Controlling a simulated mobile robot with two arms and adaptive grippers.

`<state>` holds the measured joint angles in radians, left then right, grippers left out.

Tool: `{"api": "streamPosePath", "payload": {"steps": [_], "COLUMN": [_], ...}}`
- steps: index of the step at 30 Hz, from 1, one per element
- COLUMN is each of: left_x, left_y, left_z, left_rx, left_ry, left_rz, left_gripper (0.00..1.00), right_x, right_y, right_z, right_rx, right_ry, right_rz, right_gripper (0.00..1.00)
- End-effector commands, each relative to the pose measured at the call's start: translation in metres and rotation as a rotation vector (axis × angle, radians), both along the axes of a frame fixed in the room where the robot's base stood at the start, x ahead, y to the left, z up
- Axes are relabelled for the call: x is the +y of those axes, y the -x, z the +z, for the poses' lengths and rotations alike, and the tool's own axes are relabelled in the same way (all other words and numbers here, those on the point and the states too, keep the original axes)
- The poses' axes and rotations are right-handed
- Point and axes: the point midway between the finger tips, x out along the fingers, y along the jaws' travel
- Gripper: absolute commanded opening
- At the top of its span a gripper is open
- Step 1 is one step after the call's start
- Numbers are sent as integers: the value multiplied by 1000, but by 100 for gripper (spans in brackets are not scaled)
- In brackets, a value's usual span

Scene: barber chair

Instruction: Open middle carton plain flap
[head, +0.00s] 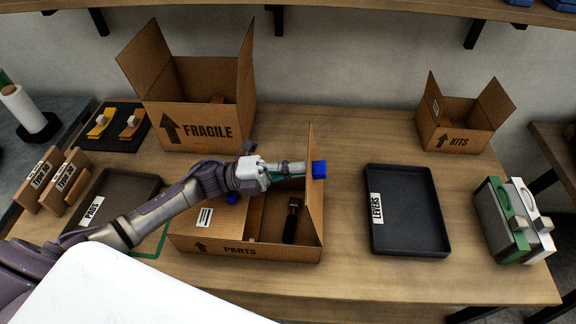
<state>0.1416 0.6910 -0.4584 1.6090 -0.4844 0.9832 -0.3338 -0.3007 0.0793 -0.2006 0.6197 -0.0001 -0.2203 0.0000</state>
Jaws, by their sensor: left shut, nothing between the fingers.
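The middle carton, marked PARTS (240,249), sits on the bench. Its left flap (210,218) bears a white barcode label and lies flat over the left part of the opening. The plain right flap (315,205) stands about upright, and the right part of the carton is uncovered. A dark-handled tool (290,224) shows inside. My left gripper (319,170) reaches across the carton from the left, shut and empty, its blue fingertips at the top of the plain flap; whether they touch it I cannot tell. My right gripper is out of view.
A large open FRAGILE carton (205,118) stands behind on the left, a smaller open KITS carton (455,128) at the back right. A black LEVERS tray (408,205) lies right of the middle carton, with clear bench between. Green and white cases (512,222) stand at far right.

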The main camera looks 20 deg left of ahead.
Motion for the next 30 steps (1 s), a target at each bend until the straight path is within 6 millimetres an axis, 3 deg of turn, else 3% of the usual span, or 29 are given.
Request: {"api": "streamPosePath", "payload": {"steps": [14,24,30], "left_x": [-4,-32,-56], "left_y": [-1,-10,-16], "left_z": [6,24,19], "left_rx": [6,61,101], "left_ry": [-34,-237,-353], "left_rz": [0,-2,0], "left_gripper": [0,0,0], "right_x": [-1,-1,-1], "right_y": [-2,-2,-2], "right_z": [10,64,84], "right_rx": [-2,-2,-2], "right_ry": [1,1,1], "right_rz": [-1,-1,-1], "right_gripper": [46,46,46]}}
